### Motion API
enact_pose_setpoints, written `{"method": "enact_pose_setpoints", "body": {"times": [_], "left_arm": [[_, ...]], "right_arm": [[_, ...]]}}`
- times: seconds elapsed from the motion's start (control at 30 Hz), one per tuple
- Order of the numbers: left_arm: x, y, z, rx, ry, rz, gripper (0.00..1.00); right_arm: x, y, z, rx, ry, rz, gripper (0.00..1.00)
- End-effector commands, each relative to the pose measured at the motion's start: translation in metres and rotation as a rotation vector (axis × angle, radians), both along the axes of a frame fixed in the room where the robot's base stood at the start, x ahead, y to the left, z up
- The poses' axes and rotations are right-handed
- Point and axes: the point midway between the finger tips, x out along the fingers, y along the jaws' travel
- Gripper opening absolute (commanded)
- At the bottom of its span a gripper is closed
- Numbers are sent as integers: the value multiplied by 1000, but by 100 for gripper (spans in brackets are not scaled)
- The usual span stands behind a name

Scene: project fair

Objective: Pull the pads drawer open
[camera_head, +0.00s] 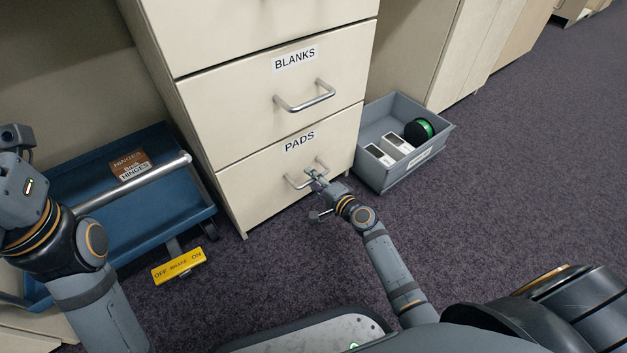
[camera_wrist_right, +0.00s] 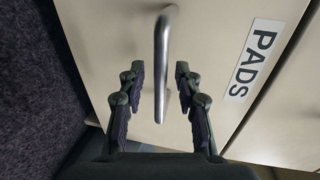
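The pads drawer (camera_head: 270,190) is the lowest drawer of the cream cabinet and looks shut, flush with the drawer above. Its label "PADS" (camera_head: 299,142) also shows in the right wrist view (camera_wrist_right: 252,58). Its metal bar handle (camera_head: 290,183) stands out from the front; in the right wrist view the handle (camera_wrist_right: 161,70) reaches down between my fingers. My right gripper (camera_head: 315,174) is at the handle; in the wrist view its fingers (camera_wrist_right: 160,80) are apart, one on each side of the bar, with gaps. My left arm is at the left; its fingertips are not in view.
The blanks drawer (camera_head: 245,98) is above. A grey bin (camera_head: 398,182) with white boxes and a green-black spool stands on the floor right of the cabinet. A blue cart (camera_head: 75,185) with a yellow brake pedal (camera_head: 178,266) stands left. Carpet in front of the drawer is partly clear.

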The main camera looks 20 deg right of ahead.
Motion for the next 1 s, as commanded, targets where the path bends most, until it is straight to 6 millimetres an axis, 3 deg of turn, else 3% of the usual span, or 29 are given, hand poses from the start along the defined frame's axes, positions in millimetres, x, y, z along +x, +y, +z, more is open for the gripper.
{"method": "enact_pose_setpoints", "body": {"times": [0.1,0.33,1.0], "left_arm": [[0,0,0,0,0,0,0],[0,0,0,0,0,0,0],[0,0,0,0,0,0,0]], "right_arm": [[0,0,0,0,0,0,31],[0,0,0,0,0,0,0],[0,0,0,-1,0,0,0]]}}
